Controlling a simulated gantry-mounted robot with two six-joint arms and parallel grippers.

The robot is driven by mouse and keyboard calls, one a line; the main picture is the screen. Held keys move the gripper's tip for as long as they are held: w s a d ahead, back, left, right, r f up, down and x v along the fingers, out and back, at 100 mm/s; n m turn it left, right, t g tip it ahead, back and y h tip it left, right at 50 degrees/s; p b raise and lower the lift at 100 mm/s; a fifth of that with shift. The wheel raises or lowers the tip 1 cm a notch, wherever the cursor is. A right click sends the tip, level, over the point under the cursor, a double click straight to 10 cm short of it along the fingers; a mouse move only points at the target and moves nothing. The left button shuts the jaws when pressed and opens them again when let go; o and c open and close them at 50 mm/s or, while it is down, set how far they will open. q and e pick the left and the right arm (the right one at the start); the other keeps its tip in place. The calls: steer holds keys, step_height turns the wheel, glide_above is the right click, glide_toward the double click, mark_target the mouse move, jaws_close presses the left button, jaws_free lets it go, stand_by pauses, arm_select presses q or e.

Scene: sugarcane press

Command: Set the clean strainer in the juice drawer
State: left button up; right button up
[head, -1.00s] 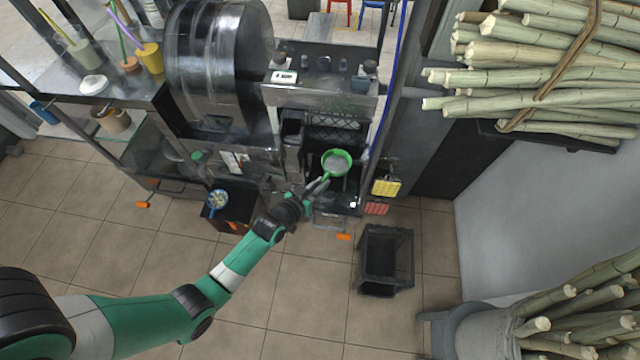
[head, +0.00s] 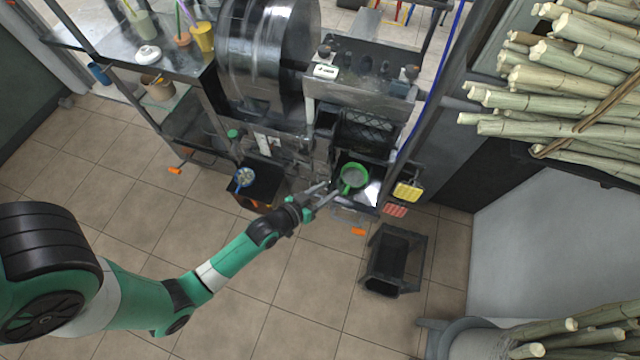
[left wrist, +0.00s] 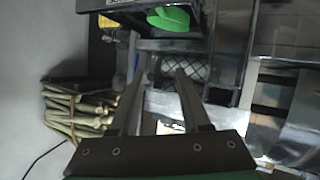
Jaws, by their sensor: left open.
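The green strainer (head: 354,176), with a pale mesh, rests in the dark juice drawer (head: 374,193) at the lower front of the press. Its short handle points down toward my gripper. In the left wrist view, the green strainer (left wrist: 168,19) shows at the top, partly cut off, in the dark drawer (left wrist: 125,17). My left gripper (head: 329,191) is open and empty, just to the lower left of the strainer. In the left wrist view, its two fingers (left wrist: 160,66) are spread with nothing between them, and a gap separates them from the strainer. My right gripper is not in view.
Yellow (head: 407,191) and red (head: 395,210) pads hang right of the drawer. An empty black crate (head: 393,260) stands on the floor. Cane bundles fill the right.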

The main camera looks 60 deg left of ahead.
arm_select(q)
steer(key=v, duration=0.3)
steer(key=shift+w, duration=0.1)
steer(key=w+d+r+m+t+h, duration=0.15)
steer(key=w+r, duration=0.35)
steer(key=r, duration=0.7)
steer(key=w+d+r+m+t, duration=0.1)
steer(key=w+d+r+t, duration=0.15)
steer(key=w+r, duration=0.65)
steer(key=w+d+r+m+t, duration=0.1)
steer(key=w+r+t, duration=0.15)
steer(key=r, duration=1.15)
steer(key=s+d+r+m+t+h, duration=0.1)
steer(key=s+r, duration=0.3)
steer(key=r, duration=0.6)
steer(key=s+d+r+m+t+h, duration=0.1)
steer(key=s+d+r+t, duration=0.3)
steer(key=r, duration=0.7)
steer(key=s+d+r+m+t+h, duration=0.1)
steer(key=s+d+r+t+h, duration=0.1)
steer(key=r, duration=0.9)
steer(key=shift+s+d+t, duration=0.45)
steer(key=shift+s+d, duration=0.1)
steer(key=shift+s, duration=0.55)
steer(key=shift+r+h, duration=0.15)
steer(key=shift+h, duration=0.1)
